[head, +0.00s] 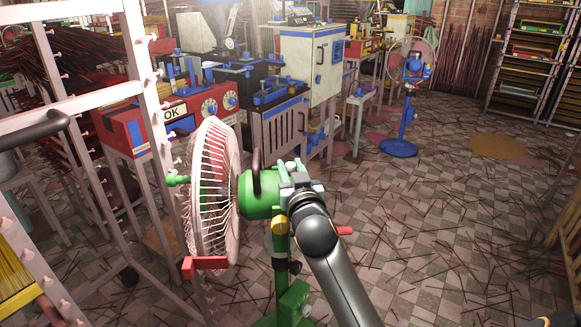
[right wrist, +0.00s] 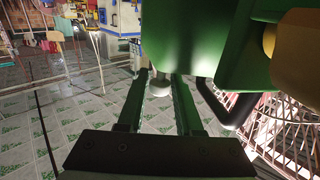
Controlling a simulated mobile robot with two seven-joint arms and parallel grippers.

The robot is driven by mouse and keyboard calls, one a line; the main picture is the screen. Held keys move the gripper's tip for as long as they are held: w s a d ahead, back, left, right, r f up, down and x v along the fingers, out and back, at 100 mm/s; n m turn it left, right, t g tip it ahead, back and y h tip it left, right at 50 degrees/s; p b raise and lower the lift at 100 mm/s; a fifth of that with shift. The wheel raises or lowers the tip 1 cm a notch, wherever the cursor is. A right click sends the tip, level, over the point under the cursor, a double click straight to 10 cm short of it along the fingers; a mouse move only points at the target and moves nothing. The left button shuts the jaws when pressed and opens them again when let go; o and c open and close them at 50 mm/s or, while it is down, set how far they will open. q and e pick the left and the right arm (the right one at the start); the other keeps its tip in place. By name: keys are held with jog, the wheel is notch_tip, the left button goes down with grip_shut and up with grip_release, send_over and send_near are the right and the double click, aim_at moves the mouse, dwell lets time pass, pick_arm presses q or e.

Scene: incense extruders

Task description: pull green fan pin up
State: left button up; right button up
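The green fan (head: 258,195) stands in front of me, with its white round cage facing left and its green motor housing at the back. My right gripper (head: 292,172) is at the top of the housing, with its arm coming up from below. My left gripper is not in view.
A black handle (head: 256,172) rises from the housing just left of my right gripper. A white rack (head: 140,80) stands at the left. A blue fan (head: 406,110) stands farther back. The tiled floor at right is open, with scattered sticks.

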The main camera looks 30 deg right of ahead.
grip_shut()
dwell(1.0)
